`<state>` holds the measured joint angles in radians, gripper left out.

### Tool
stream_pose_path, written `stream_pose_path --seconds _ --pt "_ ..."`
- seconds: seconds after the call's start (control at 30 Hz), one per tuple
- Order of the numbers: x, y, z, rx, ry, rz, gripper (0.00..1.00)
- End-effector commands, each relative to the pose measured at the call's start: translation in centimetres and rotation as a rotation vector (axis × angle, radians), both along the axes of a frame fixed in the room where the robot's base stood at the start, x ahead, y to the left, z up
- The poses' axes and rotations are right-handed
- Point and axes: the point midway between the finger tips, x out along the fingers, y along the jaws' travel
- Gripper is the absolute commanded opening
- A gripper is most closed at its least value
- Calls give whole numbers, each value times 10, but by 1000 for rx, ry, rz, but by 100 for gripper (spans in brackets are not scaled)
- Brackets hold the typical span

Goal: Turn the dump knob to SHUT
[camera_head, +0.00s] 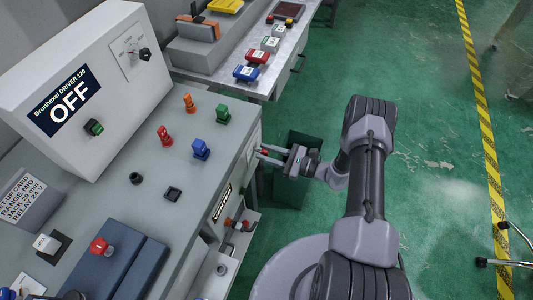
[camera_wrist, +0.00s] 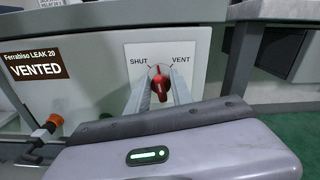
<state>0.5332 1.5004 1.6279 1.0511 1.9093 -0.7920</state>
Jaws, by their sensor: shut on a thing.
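The red knob (camera_wrist: 160,84) sits on a white plate (camera_wrist: 195,50) marked SHUT on the left and VENT on the right. Its narrow end points roughly upward, between the two words. My gripper (camera_wrist: 162,95) is shut on the knob, with one finger on each side of it. A sign (camera_wrist: 36,66) left of the plate reads "Ferrabiso LEAK 20 VENTED". In the head view, my gripper (camera_head: 268,155) reaches to the bench's right side, and the knob is mostly hidden there.
The grey bench (camera_head: 150,215) carries several coloured knobs and a box (camera_head: 85,85) whose screen reads OFF. An orange-handled valve (camera_wrist: 48,125) is low left of the plate. A dark green bin (camera_head: 300,180) stands below my gripper. Green floor is open to the right.

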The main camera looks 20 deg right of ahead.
Motion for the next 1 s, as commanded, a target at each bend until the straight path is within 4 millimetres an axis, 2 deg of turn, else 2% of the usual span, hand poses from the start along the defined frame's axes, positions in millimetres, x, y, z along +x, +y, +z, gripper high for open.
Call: stream_pose_path --seconds 0.5,1.0 --pt "-1 1 -2 -252 -347 0 0" --pt "-2 2 -2 -354 -487 0 0"
